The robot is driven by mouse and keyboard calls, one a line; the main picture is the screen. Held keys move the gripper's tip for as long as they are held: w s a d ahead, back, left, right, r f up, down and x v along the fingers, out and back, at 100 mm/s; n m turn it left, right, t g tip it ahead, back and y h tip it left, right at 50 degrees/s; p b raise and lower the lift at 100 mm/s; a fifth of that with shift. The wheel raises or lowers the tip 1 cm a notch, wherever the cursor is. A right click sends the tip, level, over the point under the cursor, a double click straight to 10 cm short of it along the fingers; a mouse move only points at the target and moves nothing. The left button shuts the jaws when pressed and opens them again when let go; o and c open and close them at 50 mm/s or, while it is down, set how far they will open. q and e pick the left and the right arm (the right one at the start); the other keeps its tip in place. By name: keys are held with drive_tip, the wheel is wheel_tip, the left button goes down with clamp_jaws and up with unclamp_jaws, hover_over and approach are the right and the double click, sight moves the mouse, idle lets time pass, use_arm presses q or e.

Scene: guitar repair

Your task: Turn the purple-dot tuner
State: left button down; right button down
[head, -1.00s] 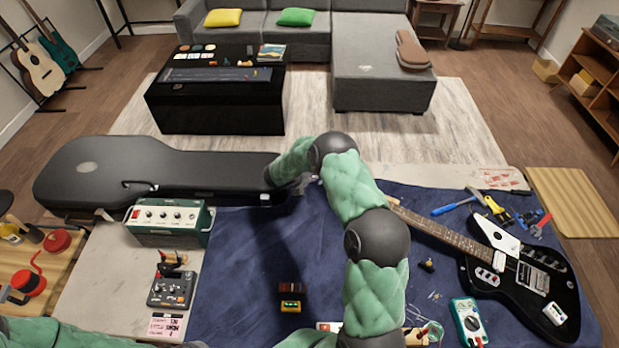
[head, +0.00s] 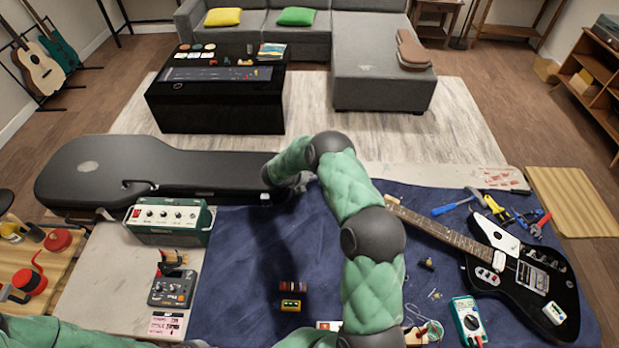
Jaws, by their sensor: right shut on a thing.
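The black electric guitar (head: 516,283) lies on the blue mat (head: 235,270), its neck (head: 440,231) running up and left. Its headstock is hidden behind my right arm. The tuners and any purple dot cannot be made out. My right gripper (head: 303,182) is at the headstock end, pointing down, shut on what seems to be a tuner; its fingertips are mostly hidden by the arm. My left arm shows only at the bottom left edge, and its gripper is out of view.
A black guitar case (head: 150,172) lies along the far left table edge. A green amplifier (head: 168,219) and a pedal (head: 172,288) stand at left. Hand tools (head: 512,212) and a multimeter (head: 467,321) lie near the guitar.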

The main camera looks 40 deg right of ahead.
drive_tip(key=c, duration=1.4)
unclamp_jaws()
drive_tip(key=shift+s+d+f, duration=0.1)
drive_tip(key=shift+s+f, duration=0.1)
drive_tip(key=shift+s, duration=0.05)
drive_tip(key=shift+d+r, duration=0.1)
drive_tip(key=shift+w, duration=0.1)
drive_tip(key=v, duration=1.2)
